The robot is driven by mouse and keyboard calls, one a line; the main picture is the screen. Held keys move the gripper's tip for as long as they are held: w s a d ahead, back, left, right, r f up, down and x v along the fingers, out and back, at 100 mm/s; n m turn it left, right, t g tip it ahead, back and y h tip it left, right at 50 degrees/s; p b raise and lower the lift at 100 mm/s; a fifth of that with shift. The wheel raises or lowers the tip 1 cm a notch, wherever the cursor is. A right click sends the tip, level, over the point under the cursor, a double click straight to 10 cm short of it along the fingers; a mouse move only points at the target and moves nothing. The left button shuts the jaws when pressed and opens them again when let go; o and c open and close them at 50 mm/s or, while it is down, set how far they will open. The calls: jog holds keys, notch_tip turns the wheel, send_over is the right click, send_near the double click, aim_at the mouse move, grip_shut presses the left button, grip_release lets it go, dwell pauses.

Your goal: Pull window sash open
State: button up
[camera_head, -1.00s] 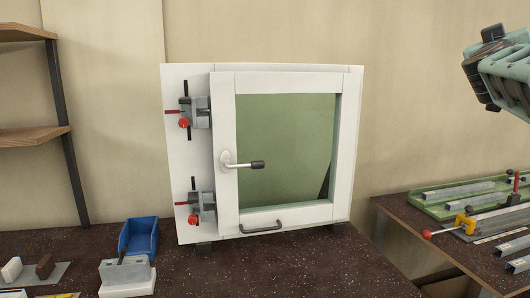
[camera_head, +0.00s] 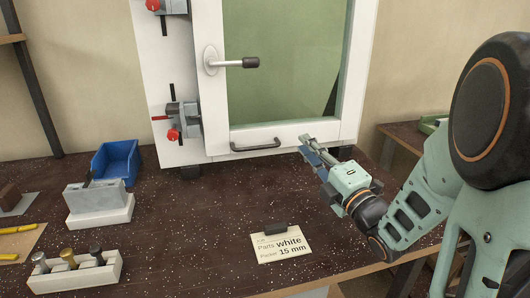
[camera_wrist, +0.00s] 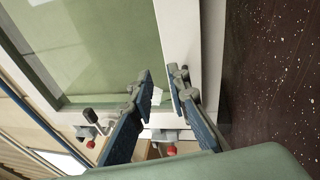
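The white window sash (camera_head: 213,100) with its green pane (camera_head: 280,60) stands on the bench, and it looks closed against its frame (camera_head: 180,75). A lever handle (camera_head: 237,63) sticks out to the right from the sash's left side. A dark bow-shaped pull handle (camera_head: 257,146) is on the bottom rail. My gripper (camera_head: 309,147) is to the right of the pull handle, near the sash's lower right, apart from the handle. In the wrist view its two blue-padded fingers (camera_wrist: 163,80) are open with a gap between the tips. The pull handle cannot be made out there.
Two clamps with red knobs (camera_head: 172,133) sit on the frame's left. A blue bin (camera_head: 116,160), a grey block on a white base (camera_head: 98,205) and a peg holder (camera_head: 77,275) are at the left. A label card (camera_head: 279,244) lies in front. The bench middle is clear.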

aim_at(259, 148)
jog(key=s+a+f+y, duration=0.1)
jog(key=s+a+f+n+g+y, duration=0.1)
jog(key=a, duration=0.1)
jog(key=s+a+f+g+y, duration=0.1)
jog(key=s+a+f, duration=0.1)
jog(key=shift+s+a+n+b, duration=0.1)
jog(key=shift+a+n+b, duration=0.15)
jog(key=shift+n+b, duration=0.05)
jog(key=shift+a+r, duration=0.1)
jog(key=shift+a, duration=0.15)
jog(key=x, duration=1)
jog(key=shift+c, duration=0.3)
grip_shut()
